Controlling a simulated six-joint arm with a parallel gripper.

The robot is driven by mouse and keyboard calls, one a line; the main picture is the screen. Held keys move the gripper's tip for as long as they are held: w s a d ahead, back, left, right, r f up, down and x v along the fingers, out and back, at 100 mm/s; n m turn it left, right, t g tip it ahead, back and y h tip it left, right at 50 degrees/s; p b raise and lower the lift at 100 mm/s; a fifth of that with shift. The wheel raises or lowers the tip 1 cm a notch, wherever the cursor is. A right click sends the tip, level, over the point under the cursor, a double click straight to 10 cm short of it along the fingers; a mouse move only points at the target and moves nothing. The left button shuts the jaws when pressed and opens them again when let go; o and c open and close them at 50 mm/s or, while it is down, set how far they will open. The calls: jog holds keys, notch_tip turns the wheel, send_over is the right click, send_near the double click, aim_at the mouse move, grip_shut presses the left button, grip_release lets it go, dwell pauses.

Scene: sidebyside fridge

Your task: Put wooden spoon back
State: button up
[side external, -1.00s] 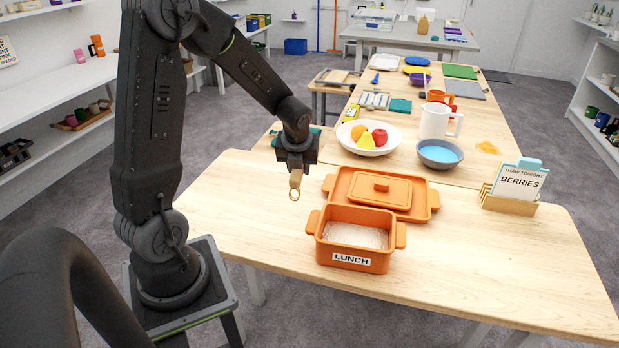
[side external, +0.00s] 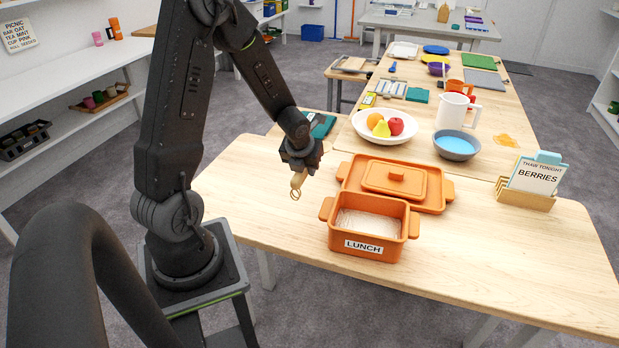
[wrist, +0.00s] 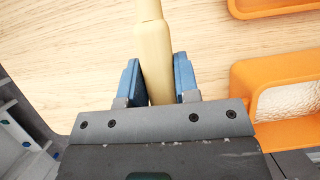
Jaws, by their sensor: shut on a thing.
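My gripper (wrist: 158,82) is shut on the pale wooden spoon (wrist: 154,50), with one blue finger on each side of its handle in the wrist view. In the side external view my gripper (side external: 299,170) holds the spoon (side external: 297,183) above the left part of the wooden table (side external: 240,185). Only a short length of the spoon shows below the fingers, with a small ring at its lower end. The spoon's bowl cannot be made out in either view.
An orange LUNCH box (side external: 365,230) with pale contents stands right of my gripper. Its orange lid (side external: 395,183) lies on a tray behind it. A fruit bowl (side external: 385,127), blue-filled bowl (side external: 457,146), white pitcher (side external: 453,112) and BERRIES card holder (side external: 526,196) stand farther off.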

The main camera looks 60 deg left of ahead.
jog(key=shift+f, duration=2.55)
jog(key=o, duration=0.9)
jog(key=shift+o, duration=0.2)
jog(key=shift+f, duration=0.1)
